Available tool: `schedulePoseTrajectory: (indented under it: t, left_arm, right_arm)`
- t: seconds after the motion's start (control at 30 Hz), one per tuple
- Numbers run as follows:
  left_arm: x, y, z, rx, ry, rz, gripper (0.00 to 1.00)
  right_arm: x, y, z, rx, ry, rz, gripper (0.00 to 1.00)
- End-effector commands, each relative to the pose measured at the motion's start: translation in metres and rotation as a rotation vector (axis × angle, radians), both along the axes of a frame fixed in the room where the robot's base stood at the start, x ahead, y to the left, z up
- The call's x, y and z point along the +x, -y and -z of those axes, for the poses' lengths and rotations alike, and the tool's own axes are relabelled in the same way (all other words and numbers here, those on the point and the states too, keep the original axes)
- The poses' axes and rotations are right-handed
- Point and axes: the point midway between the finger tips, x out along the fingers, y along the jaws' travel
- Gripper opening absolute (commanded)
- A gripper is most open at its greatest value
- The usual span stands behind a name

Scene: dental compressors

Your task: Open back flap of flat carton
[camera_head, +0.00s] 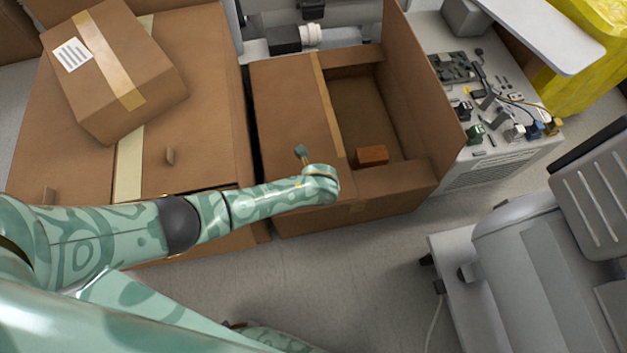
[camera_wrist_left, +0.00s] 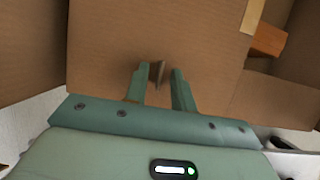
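The middle carton (camera_head: 400,195) is brown, with its right flap (camera_head: 425,75) raised and its right half open. Its left flap (camera_head: 290,105) lies flat, with a tape strip along its inner edge; this flap also shows in the wrist view (camera_wrist_left: 200,35). My left gripper (camera_head: 303,156) is low over the near part of this flat flap. In the wrist view its fingers (camera_wrist_left: 160,73) are apart, on either side of a small upright brown tab (camera_wrist_left: 157,74) on the flap. I cannot tell whether they touch it. My right gripper is not in view.
An orange-brown block (camera_head: 372,155) lies inside the open half. A large carton (camera_head: 205,95) stands close on the left, with a taped box (camera_head: 120,65) on top. A bench with electronics (camera_head: 490,110) is at the right. Floor (camera_head: 345,270) is clear in front.

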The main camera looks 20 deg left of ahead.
Motion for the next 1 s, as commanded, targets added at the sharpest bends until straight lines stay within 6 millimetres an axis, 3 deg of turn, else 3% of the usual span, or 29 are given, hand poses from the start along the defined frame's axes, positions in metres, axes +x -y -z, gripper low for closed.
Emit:
schedulePoseTrajectory:
  t: [0.2, 0.23, 0.3, 0.33, 1.0]
  left_arm:
    - [0.0007, -0.0001, -0.0008, 0.0, 0.001, 0.0, 0.25]
    - [0.0007, -0.0001, -0.0008, 0.0, 0.001, 0.0, 0.23]
    - [0.0006, -0.0002, -0.0007, 0.0, 0.001, 0.0, 0.03]
    - [0.0006, -0.0002, -0.0007, 0.0, 0.001, 0.0, 0.0]
    - [0.0001, -0.0002, -0.0002, 0.0, 0.0, 0.0, 0.0]
  right_arm:
    - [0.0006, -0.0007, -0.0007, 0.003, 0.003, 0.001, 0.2]
    - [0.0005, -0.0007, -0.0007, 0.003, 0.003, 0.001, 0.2]
    - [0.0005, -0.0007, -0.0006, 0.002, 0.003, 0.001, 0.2]
    - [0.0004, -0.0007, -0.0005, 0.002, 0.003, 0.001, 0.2]
    - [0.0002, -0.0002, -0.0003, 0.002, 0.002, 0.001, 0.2]
